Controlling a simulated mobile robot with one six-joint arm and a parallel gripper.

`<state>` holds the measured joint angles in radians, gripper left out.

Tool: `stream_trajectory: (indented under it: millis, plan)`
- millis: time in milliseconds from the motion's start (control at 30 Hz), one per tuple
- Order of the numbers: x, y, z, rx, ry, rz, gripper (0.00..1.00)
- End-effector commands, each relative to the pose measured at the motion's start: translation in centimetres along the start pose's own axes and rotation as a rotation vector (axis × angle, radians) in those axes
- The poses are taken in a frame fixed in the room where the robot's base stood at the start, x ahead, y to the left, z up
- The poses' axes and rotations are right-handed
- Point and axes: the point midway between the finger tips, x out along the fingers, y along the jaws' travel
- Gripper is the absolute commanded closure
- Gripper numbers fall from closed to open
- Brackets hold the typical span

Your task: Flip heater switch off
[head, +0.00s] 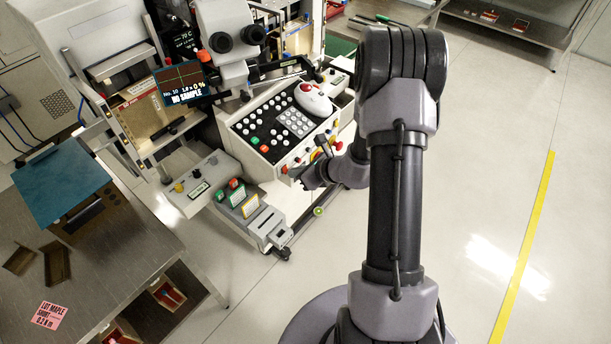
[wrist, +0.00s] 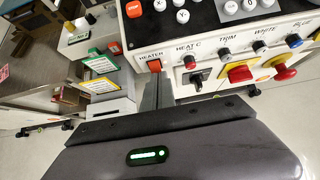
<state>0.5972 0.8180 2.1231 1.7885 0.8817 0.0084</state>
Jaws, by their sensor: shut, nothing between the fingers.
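The heater switch (wrist: 154,65) is a small red-orange rocker under a label reading HEATER, at the left end of the machine's front panel in the wrist view. Which way it is tipped is too small to tell. My gripper (wrist: 157,80) is shut and empty, its narrow fingers pointing at the panel just below the switch. Whether the tips touch the switch is not clear. In the head view my gripper (head: 298,173) is at the lower front of the console (head: 262,140), partly hidden by my arm.
Right of the switch are a HEAT C knob (wrist: 190,62), a black selector (wrist: 197,77), a red-and-yellow switch (wrist: 238,73) and a red knob (wrist: 283,72). Left stand green- and yellow-framed cards (wrist: 100,64). A steel table (head: 110,270) is at left; the floor at right is clear.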

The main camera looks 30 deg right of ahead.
Motion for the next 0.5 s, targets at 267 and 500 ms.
stream_trajectory:
  millis: [267,500]
  plan:
    - [0.34,-0.01,0.17,-0.001,0.0,0.0,1.0]
    - [0.89,-0.01,-0.02,-0.001,-0.001,0.0,1.0]
